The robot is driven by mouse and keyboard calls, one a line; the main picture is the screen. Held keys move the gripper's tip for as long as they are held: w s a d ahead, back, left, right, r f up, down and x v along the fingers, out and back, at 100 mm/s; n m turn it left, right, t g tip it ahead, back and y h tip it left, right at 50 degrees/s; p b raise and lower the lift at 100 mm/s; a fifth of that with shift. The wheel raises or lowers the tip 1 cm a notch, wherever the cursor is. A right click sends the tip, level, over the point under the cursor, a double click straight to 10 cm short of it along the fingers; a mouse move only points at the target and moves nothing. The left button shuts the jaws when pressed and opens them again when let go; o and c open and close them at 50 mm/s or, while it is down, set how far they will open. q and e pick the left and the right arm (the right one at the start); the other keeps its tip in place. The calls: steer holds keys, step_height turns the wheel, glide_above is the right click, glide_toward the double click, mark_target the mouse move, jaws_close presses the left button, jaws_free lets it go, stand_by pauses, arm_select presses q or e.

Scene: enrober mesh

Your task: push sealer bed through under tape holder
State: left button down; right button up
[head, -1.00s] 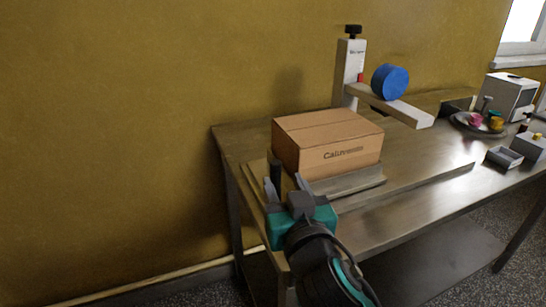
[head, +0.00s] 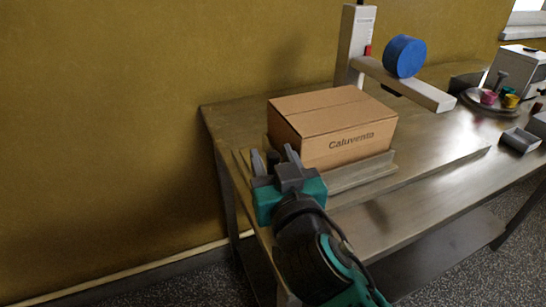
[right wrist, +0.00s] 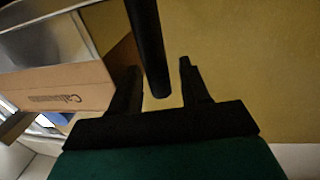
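The sealer bed (head: 362,174) is a grey tray on the metal table. It carries a closed brown carton (head: 350,142), whose side also shows in the right wrist view (right wrist: 62,90). The tape holder (head: 355,45) stands behind and to the right, with a blue tape roll (head: 404,57) on its arm (head: 425,92). The carton is left of that arm. My right gripper (head: 274,158) is at the carton's left end. Its fingers are apart, with a dark upright post (right wrist: 150,45) between them and gaps beside it. Contact is not clear. My left gripper is out of view.
A plate (head: 475,100) with several coloured items, a small grey tray (head: 520,140) and a white box (head: 518,68) stand at the right. The table strip (head: 440,155) in front of the bed is clear. A yellow wall (head: 100,120) is behind.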

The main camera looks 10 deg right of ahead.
jaws_close()
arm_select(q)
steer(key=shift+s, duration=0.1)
arm_select(e)
steer(key=shift+d, duration=0.1)
stand_by(0.3)
